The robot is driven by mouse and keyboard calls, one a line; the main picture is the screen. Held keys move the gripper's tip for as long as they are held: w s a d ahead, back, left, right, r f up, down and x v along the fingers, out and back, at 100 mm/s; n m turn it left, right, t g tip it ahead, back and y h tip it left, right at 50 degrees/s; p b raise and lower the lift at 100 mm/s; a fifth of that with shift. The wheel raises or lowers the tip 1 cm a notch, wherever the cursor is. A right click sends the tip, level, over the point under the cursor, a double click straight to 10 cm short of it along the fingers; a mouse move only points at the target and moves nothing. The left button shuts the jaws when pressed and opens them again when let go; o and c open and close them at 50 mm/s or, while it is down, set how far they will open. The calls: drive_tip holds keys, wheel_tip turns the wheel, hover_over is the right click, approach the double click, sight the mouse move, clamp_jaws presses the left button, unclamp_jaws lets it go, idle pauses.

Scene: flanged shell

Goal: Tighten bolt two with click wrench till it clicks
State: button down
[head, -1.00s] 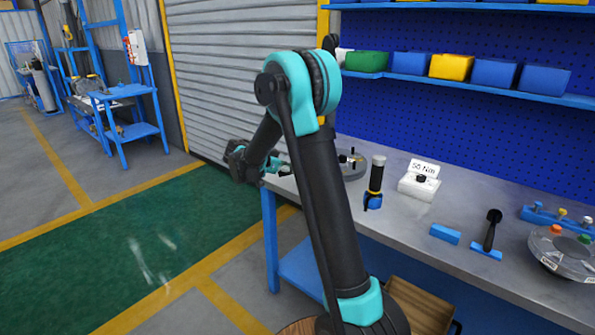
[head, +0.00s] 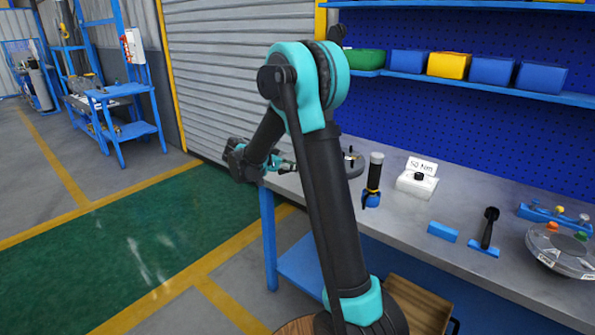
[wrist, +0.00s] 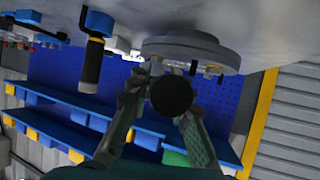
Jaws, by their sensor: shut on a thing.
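My gripper (head: 290,166) is at the left end of the workbench, beside the round grey flanged shell (head: 354,167). In the wrist view my gripper (wrist: 160,112) is shut on a dark tool with a round black end (wrist: 171,95), seen end-on; it looks like the click wrench. The flanged shell (wrist: 190,50) lies just beyond it, with small bolts (wrist: 208,72) showing at its face. The held tool hides part of the shell. I cannot tell which bolt is number two, nor whether the tool touches one.
A black-handled tool (head: 374,172) stands upright in a blue holder near the shell. A white block with a "50 Nm" sign (head: 422,165), a blue block (head: 443,231), another black tool (head: 489,227) and a second round part (head: 561,249) stand to the right. Bins line the shelf.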

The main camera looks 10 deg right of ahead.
drive_tip(key=shift+r, duration=2.5)
